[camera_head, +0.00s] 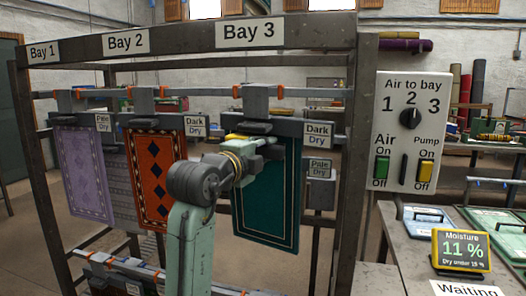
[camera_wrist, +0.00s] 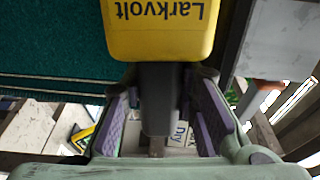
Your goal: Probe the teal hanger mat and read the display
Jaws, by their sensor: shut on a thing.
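The teal mat (camera_head: 268,205) hangs in Bay 3 under a "Dark / Dry" tag. It also fills the upper left of the wrist view (camera_wrist: 45,50). My gripper (camera_wrist: 158,108) is shut on the dark grip of a yellow meter probe (camera_wrist: 160,30) marked "Larkvolt". In the head view my gripper (camera_head: 262,148) is in front of the mat's upper part; whether the probe tip touches the mat is hidden. The moisture display (camera_head: 461,249) at lower right reads "Moisture 11 %" with a smaller "Dry under" line, its number hard to read.
A purple mat (camera_head: 84,175) and an orange-red mat (camera_head: 155,180) hang left in Bays 1 and 2. The rack's right post (camera_head: 352,190) stands beside the teal mat. Right of it are the air panel (camera_head: 402,130) and a bench with a "Waiting" sign (camera_head: 466,289).

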